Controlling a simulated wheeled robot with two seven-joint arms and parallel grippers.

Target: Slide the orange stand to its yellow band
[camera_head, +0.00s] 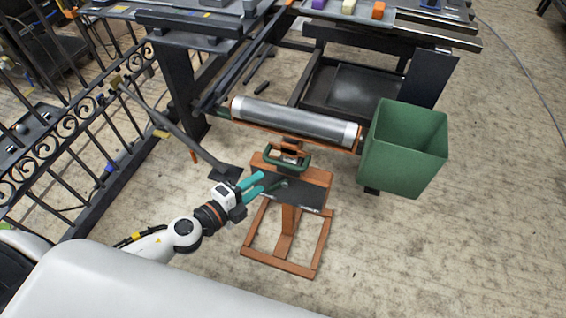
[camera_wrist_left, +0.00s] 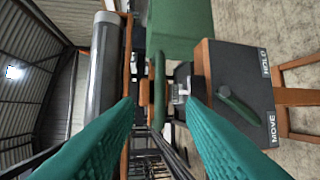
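The orange stand (camera_head: 285,262) has an orange floor frame, a post and a silver roller (camera_head: 295,121) on top. A green loop handle (camera_head: 292,167) sits below the roller and also shows in the left wrist view (camera_wrist_left: 159,90). My left gripper (camera_head: 263,183), with teal fingers, is open and empty at the panel's left side. In the left wrist view its fingers are wide apart, with the handle seen between them. My right gripper is not in view. I cannot identify the yellow band surely.
A green bin (camera_head: 403,150) stands right of the roller. A dark workbench (camera_head: 210,28) with coloured blocks is behind. A black ornate railing (camera_head: 85,150) runs along the left, with a small yellow patch (camera_head: 161,133) nearby. The floor right of the stand is clear.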

